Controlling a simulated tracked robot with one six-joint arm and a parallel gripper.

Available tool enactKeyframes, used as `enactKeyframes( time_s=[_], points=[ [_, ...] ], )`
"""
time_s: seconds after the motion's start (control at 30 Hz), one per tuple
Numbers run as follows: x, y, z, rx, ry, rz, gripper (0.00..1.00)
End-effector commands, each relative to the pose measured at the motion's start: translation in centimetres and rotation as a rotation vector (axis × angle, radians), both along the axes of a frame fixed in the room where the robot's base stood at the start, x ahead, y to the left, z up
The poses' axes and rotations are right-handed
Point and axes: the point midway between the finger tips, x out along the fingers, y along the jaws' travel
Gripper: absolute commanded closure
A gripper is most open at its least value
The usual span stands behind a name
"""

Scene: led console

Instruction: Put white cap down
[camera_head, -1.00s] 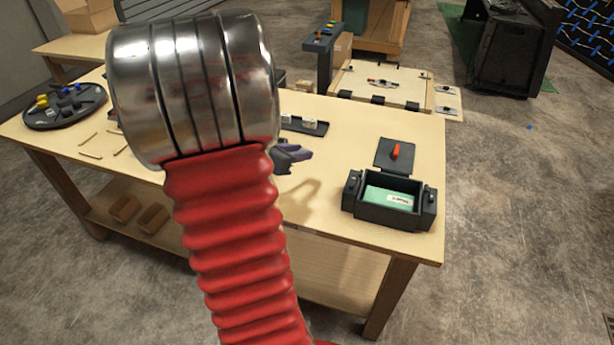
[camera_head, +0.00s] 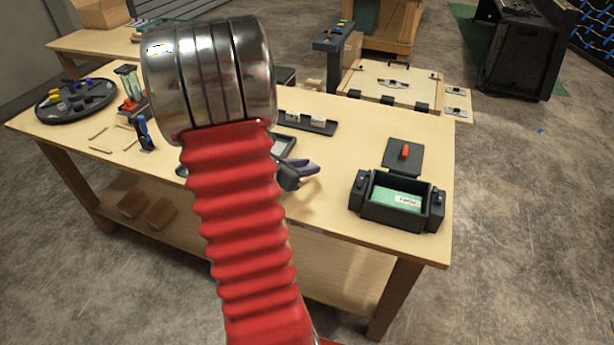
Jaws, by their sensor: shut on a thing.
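My gripper (camera_head: 297,172) shows only in part, as dark grey and purple jaws to the right of my red arm, low over the middle of the workbench (camera_head: 335,205). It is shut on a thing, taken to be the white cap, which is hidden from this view. A grey-rimmed tray (camera_head: 284,146) lies just behind the gripper, partly covered by my arm. Whether the gripper touches the bench or tray cannot be told.
A black tray (camera_head: 306,125) with small whitish pieces lies farther back. An open dark box (camera_head: 396,203) stands at the right. A round black tray (camera_head: 76,100) with coloured pieces and a blue upright tool (camera_head: 144,133) are at the left. The bench front right is clear.

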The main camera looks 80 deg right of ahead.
Motion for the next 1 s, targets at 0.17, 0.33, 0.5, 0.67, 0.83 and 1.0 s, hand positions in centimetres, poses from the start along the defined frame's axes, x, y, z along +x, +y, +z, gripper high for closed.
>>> enactKeyframes(
  time_s=[0.17, 0.33, 0.5, 0.67, 0.83, 1.0],
  points=[
    [0.0, 0.0, -0.7, 0.002, 0.002, 0.001, 0.97],
    [0.0, 0.0, -2.7, 0.004, 0.003, 0.001, 0.97],
    [0.0, 0.0, -4.1, 0.002, 0.002, 0.000, 0.97],
    [0.0, 0.0, -4.2, 0.000, 0.000, 0.000, 0.97],
    [0.0, 0.0, -4.2, 0.000, 0.000, 0.000, 0.97],
    [0.0, 0.0, -4.3, 0.000, 0.000, 0.000, 0.71]
  ],
)
